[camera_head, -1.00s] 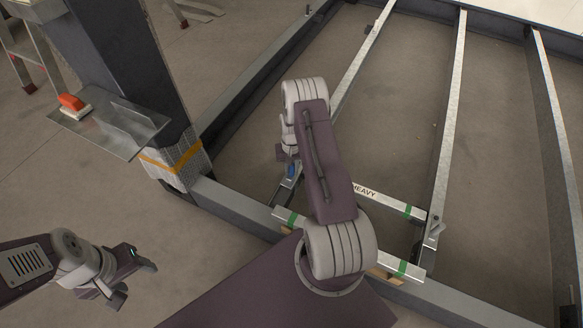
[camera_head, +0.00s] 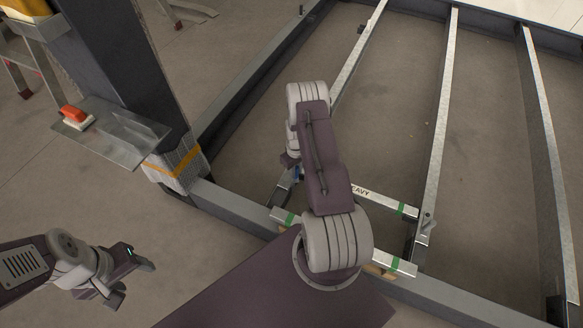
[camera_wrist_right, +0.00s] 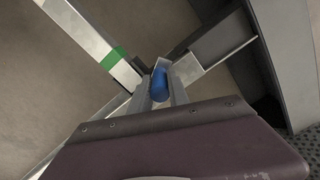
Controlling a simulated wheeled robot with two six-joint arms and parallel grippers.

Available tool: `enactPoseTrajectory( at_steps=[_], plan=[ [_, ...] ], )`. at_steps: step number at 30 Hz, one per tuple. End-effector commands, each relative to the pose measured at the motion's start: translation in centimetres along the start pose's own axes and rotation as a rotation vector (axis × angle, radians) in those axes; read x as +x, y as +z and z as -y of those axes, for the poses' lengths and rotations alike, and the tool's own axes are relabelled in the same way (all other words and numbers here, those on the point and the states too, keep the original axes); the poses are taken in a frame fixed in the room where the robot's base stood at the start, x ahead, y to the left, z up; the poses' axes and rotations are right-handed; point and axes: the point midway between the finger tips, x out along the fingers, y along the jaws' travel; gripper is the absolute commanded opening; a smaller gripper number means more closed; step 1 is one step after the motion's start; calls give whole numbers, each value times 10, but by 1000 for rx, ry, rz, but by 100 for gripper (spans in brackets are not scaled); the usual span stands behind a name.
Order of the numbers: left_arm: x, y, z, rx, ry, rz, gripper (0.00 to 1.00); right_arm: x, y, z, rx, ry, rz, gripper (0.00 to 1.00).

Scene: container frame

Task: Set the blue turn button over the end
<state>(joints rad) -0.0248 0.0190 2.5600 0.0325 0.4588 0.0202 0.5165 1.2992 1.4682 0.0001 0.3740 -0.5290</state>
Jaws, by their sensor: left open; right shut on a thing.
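The blue turn button (camera_wrist_right: 159,84) shows in the right wrist view, at the end of a grey metal bar where several bars meet. In the head view only a sliver of blue (camera_head: 298,174) shows beside my right arm. My right gripper (camera_wrist_right: 164,92) is shut on the blue turn button, its fingers partly hidden by the purple housing below. In the head view my right forearm hides most of this gripper. My left gripper (camera_head: 133,281) is open and empty at the lower left, well away from the frame.
A steel bar (camera_head: 375,194) lettered "HEAVY" and a front bar (camera_head: 349,250) carry green tape. Long metal rails (camera_head: 440,130) run to the back.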

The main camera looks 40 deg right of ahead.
Motion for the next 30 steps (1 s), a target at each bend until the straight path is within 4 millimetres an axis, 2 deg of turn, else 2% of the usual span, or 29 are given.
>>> enactPoseTrajectory(
  at_steps=[3, 12, 30],
  plan=[
    [-7, -1, 0, 0, 0, 0, 58, -2, 4, -7, -107, 1, 0, 0],
    [-13, -1, 0, 0, 0, 0, 58, -1, 10, -24, -391, 1, 0, 0],
    [-8, -1, 0, 0, 0, 0, 58, 1, 8, -53, -879, 2, -1, 0]
  ],
)
